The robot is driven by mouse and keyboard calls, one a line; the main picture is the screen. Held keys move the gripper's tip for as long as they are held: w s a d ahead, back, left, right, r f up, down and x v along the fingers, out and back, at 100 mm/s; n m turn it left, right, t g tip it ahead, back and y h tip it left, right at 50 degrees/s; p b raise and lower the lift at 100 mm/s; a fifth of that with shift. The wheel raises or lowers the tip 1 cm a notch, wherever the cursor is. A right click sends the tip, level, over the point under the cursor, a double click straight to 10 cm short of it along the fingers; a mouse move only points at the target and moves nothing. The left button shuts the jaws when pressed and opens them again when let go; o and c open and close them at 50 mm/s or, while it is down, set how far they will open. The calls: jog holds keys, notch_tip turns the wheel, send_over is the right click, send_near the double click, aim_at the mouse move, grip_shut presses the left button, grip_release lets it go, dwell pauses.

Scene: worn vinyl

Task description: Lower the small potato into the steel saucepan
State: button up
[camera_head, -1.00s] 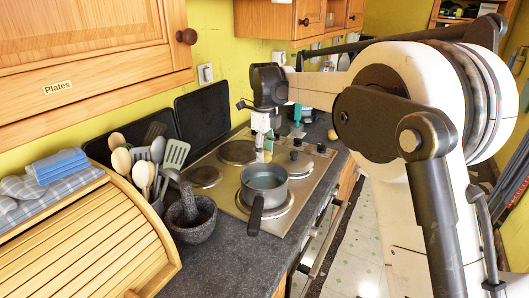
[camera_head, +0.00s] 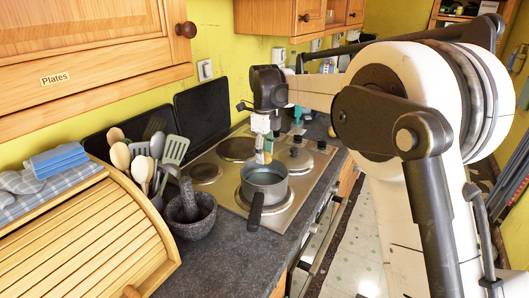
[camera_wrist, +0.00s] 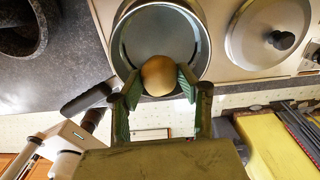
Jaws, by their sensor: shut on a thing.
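The small potato (camera_wrist: 159,75) is round and tan, between the two green-padded fingers of my gripper (camera_wrist: 159,80). My gripper is shut on it and holds it over the near part of the pan opening. In the head view my gripper (camera_head: 264,157) is at the pan's back rim; the potato is hard to make out there. How far it is above the pan floor is unclear.
A stone mortar (camera_head: 190,212) with pestle stands on the counter left of the pan, beside several utensils (camera_head: 148,160). A lidded pan or plate cover (camera_wrist: 268,35) lies beside the saucepan in the wrist view. A wooden bread bin (camera_head: 100,240) fills the left front.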

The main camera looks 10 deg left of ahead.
jog(key=shift+f+b, duration=1.55)
jog(key=shift+f, duration=1.45)
jog(key=shift+f+b, duration=1.4)
jog(key=shift+f, duration=1.1)
dwell(0.4)
jog(key=o, duration=1.3)
jog(key=shift+r, duration=0.15)
